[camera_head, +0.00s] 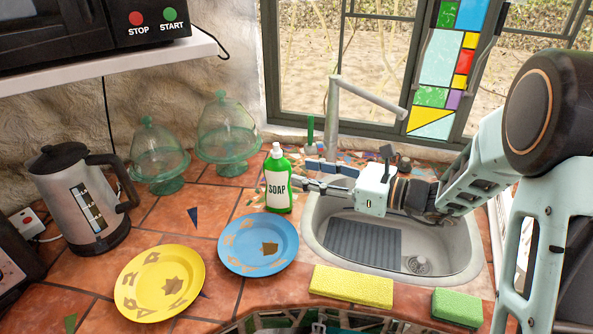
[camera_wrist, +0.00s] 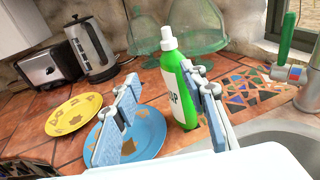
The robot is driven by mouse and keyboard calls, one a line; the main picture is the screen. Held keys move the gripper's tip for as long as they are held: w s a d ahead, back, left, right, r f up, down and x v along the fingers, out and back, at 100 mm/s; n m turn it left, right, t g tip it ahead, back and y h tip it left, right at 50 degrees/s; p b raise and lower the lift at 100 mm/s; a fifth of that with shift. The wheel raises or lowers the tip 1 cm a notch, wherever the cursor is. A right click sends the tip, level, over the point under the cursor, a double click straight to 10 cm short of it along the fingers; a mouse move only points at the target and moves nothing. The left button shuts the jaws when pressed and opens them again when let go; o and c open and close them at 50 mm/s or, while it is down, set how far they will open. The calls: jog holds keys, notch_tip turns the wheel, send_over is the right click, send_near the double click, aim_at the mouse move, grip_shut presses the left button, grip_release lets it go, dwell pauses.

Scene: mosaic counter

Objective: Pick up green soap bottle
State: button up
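The green soap bottle (camera_head: 278,190) stands upright on the tiled counter, left of the sink, with a white cap and a white label reading SOAP. In the wrist view the bottle (camera_wrist: 181,100) is ahead of my gripper, close to the right finger, which covers part of its right side. My gripper (camera_head: 315,177) reaches in from the right over the sink, beside the bottle. In the wrist view my gripper (camera_wrist: 160,100) is open, its fingers well apart with nothing held between them. I cannot tell whether the right finger touches the bottle.
A blue plate (camera_head: 240,257) and a yellow plate (camera_head: 140,300) lie in front of the bottle. Glass domed stands (camera_head: 228,150) are behind it, a kettle (camera_head: 75,200) at left. The sink (camera_head: 455,265) and its faucet (camera_head: 332,115) are right. Yellow (camera_head: 350,286) and green (camera_head: 457,306) sponges lie in front.

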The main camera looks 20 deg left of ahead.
aim_at(281, 153)
jog(key=shift+m+t+y, duration=0.4)
jog(key=shift+t+y, duration=0.2)
jog(key=w+a, duration=0.1)
jog(key=a, duration=0.2)
jog(key=w+a+p, duration=0.1)
jog(key=a, duration=0.2)
jog(key=w+a+r, duration=0.1)
jog(key=a, duration=0.2)
jog(key=shift+w+a+p, duration=0.1)
jog(key=shift+a+p, duration=0.2)
jog(key=shift+a, duration=0.1)
jog(key=shift+c, duration=0.4)
grip_shut()
jog(key=shift+r, duration=0.2)
